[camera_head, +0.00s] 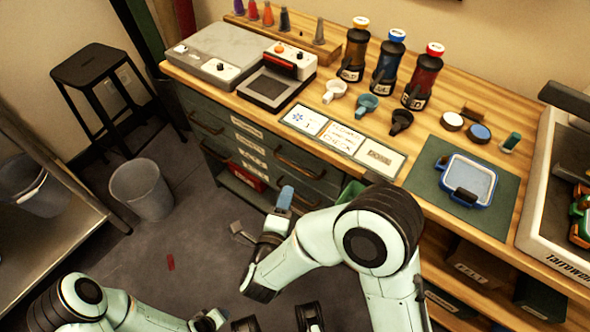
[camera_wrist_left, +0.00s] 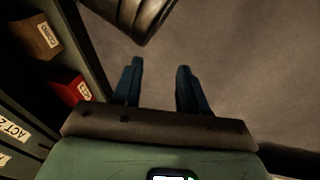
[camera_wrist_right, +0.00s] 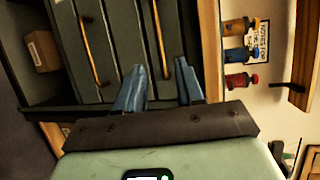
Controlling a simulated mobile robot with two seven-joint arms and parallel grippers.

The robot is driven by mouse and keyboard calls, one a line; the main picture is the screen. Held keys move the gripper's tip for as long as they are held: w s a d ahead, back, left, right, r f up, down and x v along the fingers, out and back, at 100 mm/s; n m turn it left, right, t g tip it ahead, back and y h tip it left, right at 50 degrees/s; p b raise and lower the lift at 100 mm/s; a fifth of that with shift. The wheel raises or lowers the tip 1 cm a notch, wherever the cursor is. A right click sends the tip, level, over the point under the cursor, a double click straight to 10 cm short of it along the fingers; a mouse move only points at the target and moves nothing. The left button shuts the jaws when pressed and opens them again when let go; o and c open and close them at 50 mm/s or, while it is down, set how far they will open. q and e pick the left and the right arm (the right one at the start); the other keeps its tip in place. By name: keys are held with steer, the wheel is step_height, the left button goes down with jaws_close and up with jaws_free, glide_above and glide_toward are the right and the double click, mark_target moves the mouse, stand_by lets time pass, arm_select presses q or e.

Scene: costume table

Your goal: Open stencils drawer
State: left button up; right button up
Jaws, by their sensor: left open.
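The teal drawer unit (camera_head: 255,150) stands under the wooden table, with bar handles and small pale labels too small to read, so I cannot tell which drawer is the stencils one. The drawer fronts look shut. In the right wrist view two drawer fronts show sideways, with one brass handle (camera_wrist_right: 92,50) to the left and another handle (camera_wrist_right: 159,38) just beyond my fingertips. My right gripper (camera_wrist_right: 159,72) is open and empty; in the head view its blue fingers (camera_head: 285,197) are in front of the right-hand drawers. My left gripper (camera_wrist_left: 158,68) is open and empty over the floor.
In the left wrist view a brown box (camera_wrist_left: 36,40) and a red box (camera_wrist_left: 70,88) sit on an open shelf. A grey bin (camera_head: 141,190) and a black stool (camera_head: 95,70) stand left of the drawers. Bottles (camera_head: 388,62) and label cards (camera_head: 342,139) are on the tabletop.

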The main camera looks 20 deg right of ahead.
arm_select(q)
steer(key=shift+g, duration=0.7)
steer(key=s+f, duration=0.1)
steer(key=s+f+b, duration=0.1)
steer(key=s+f, duration=0.1)
steer(key=shift+s+a+f+b, duration=0.25)
steer(key=shift+s+a+b, duration=0.05)
steer(key=shift+s+b, duration=0.05)
arm_select(e)
steer(key=x, duration=1.1)
jaws_close()
